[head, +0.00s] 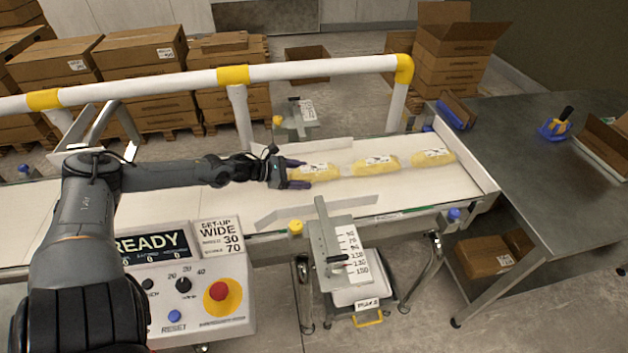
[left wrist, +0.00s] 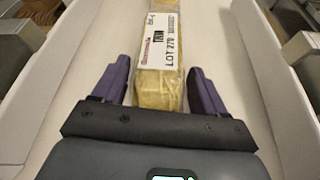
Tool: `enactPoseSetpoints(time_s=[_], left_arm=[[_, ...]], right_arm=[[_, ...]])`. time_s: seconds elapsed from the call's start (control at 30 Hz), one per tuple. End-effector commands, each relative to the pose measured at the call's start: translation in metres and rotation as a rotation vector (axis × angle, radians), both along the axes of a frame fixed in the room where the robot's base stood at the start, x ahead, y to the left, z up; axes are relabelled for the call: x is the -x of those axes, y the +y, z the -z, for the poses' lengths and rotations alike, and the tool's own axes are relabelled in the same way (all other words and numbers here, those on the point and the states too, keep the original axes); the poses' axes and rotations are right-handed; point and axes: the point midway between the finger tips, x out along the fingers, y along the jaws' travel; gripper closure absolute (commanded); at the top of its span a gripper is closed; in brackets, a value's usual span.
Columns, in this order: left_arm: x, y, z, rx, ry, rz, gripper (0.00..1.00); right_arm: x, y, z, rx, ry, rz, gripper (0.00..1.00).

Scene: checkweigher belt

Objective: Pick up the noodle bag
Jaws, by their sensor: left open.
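Three yellow noodle bags with white labels lie in a row on the white belt in the head view. The nearest noodle bag (head: 316,171) is at my left gripper (head: 298,173), whose purple fingers stand on either side of its near end. In the left wrist view this bag (left wrist: 158,88) lies lengthwise between the open fingers of the left gripper (left wrist: 160,82), with visible gaps on both sides. Its label reads LOT 270. The middle bag (head: 375,165) and the far bag (head: 433,157) lie to its right. My right gripper is not in view.
Angled guide plates (head: 318,211) flank the belt (head: 150,213). A white rail with yellow joints (head: 315,71) runs behind it. A control panel (head: 190,285) stands in front. A steel table (head: 530,180) adjoins the belt's right end.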

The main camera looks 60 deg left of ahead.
Motion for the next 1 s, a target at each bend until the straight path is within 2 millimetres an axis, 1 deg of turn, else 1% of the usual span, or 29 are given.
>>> enactPoseSetpoints(time_s=[0.03,0.33,0.6,0.67,1.0], left_arm=[[-0.002,-0.0006,0.0019,-0.001,-0.001,0.001,0.28],[-0.0031,-0.001,0.0008,0.0,0.001,0.0,0.28],[-0.0029,-0.0009,0.001,0.0,0.001,0.0,0.69],[-0.0029,-0.0009,0.0011,0.0,0.001,0.0,0.77],[-0.0033,-0.0008,-0.0027,-0.001,-0.001,0.0,0.77]], right_arm=[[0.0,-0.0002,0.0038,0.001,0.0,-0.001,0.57],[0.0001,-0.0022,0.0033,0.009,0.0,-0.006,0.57],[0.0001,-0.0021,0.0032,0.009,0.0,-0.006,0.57],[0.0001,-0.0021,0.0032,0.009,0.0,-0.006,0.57],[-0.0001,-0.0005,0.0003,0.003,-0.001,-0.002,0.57]])
